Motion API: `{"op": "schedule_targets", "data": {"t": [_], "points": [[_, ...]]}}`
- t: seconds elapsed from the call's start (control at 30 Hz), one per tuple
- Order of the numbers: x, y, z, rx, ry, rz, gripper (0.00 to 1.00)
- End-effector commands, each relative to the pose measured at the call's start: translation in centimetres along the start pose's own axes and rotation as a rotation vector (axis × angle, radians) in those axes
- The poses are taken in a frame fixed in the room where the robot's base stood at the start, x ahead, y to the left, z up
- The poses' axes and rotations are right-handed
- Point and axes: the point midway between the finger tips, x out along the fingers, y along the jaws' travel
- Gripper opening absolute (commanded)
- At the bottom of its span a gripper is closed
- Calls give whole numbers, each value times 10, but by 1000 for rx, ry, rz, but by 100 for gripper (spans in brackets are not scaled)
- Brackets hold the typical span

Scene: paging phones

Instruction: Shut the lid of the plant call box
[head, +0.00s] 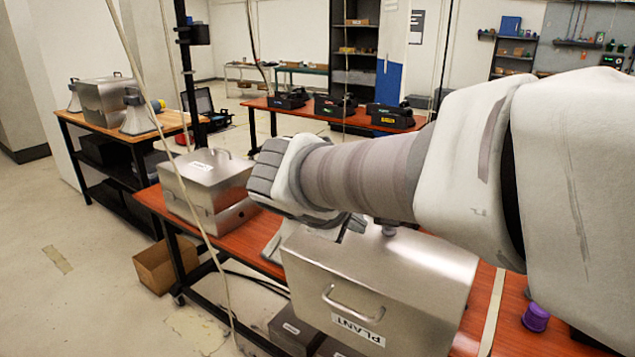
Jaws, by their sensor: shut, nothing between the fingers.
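The plant call box (445,275) is a brushed-metal box on the red-brown bench, near the bottom middle of the head view. A broad metal face, apparently its lid (385,275), is turned towards me, with a curved handle (350,304) and a white label reading PLANT (358,330). It stands steeply and hides the inside. I cannot tell its exact angle. My gripper (345,226) is at the far upper edge of this face, partly behind it. Its fingers are shut and appear empty. I cannot tell whether they touch the metal.
A second metal box (203,185), apparently closed, stands left on the bench (255,245). A purple object (536,317) is at right. Dark phones (334,106) sit on a far bench. Hanging cords cross the view. A cardboard box (165,265) is on the floor.

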Motion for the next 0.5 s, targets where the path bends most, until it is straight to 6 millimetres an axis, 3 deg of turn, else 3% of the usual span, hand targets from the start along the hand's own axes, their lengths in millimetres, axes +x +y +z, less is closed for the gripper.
{"op": "schedule_targets", "data": {"t": [0.17,0.5], "points": [[18,0,-2,-9,-1,5,0],[90,0,-1,-8,-3,2,0]]}}
